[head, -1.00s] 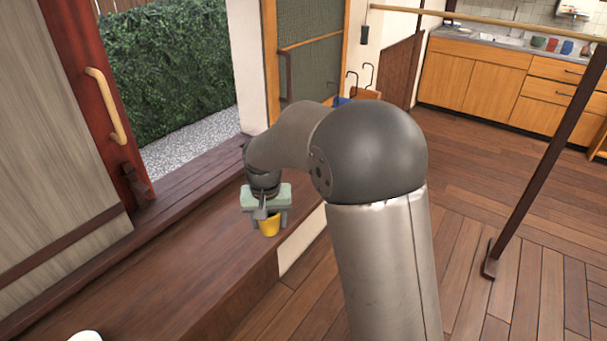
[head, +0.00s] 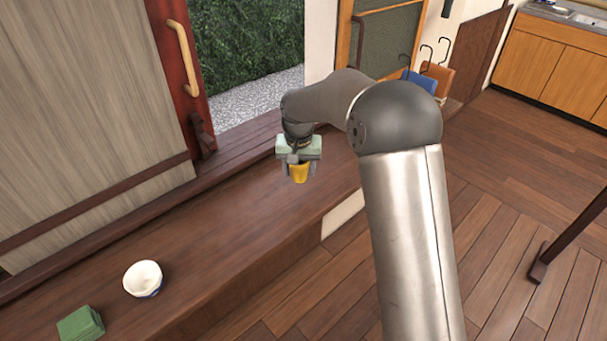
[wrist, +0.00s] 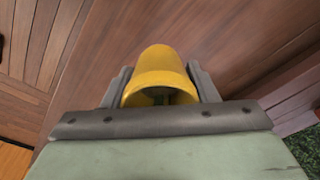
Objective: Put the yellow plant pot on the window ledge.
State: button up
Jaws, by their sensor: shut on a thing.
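The yellow plant pot (head: 300,173) is held between the two fingers of my gripper (head: 299,171). In the wrist view the pot (wrist: 162,68) sits between the grey fingers (wrist: 160,88), with its open rim towards the camera. In the head view the pot appears over the dark wooden ledge (head: 235,205) that runs below the window opening. I cannot tell whether the pot's base touches the wood. No plant shows in the pot.
A white bowl (head: 143,279) and a green block-like thing (head: 80,324) stand on the ledge at lower left. A sliding panel with a wooden handle (head: 183,57) is behind the ledge. Umbrellas (head: 425,78) stand at the back. The ledge's middle is clear.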

aim_at(302, 163)
jog(key=w+f, duration=0.2)
jog(key=shift+d+f, duration=0.3)
jog(key=shift+d, duration=0.05)
jog(key=shift+f, duration=1.45)
jog(key=shift+f, duration=0.1)
jog(key=o, duration=1)
jog(key=shift+o, duration=0.2)
